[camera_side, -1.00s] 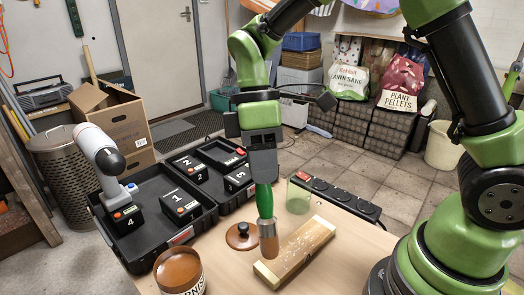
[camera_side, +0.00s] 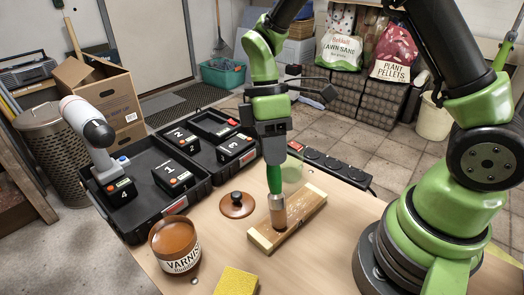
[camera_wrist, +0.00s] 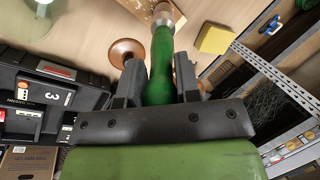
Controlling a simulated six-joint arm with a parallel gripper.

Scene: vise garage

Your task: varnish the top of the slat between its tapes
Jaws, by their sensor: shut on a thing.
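My gripper (camera_side: 274,158) is shut on the green handle of a brush (camera_side: 274,180), which points downward. The brush's lower end is at the top of the slat (camera_side: 299,215), near its middle in the side view; whether it presses on the wood is hard to tell. The slat lies on the table with pale bands at both ends. Its top between them looks brown around the brush. The varnish tin (camera_side: 175,245) stands open to the left, and its knobbed lid (camera_side: 237,205) lies beside the slat. In the wrist view the handle (camera_wrist: 160,65) sits between the fingers.
A yellow sponge (camera_side: 236,282) lies at the table's front. A greenish clear cup (camera_side: 292,170) and a black power strip (camera_side: 335,168) are behind the slat. A black case with numbered boxes (camera_side: 173,178) and a white device (camera_side: 100,145) are at left.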

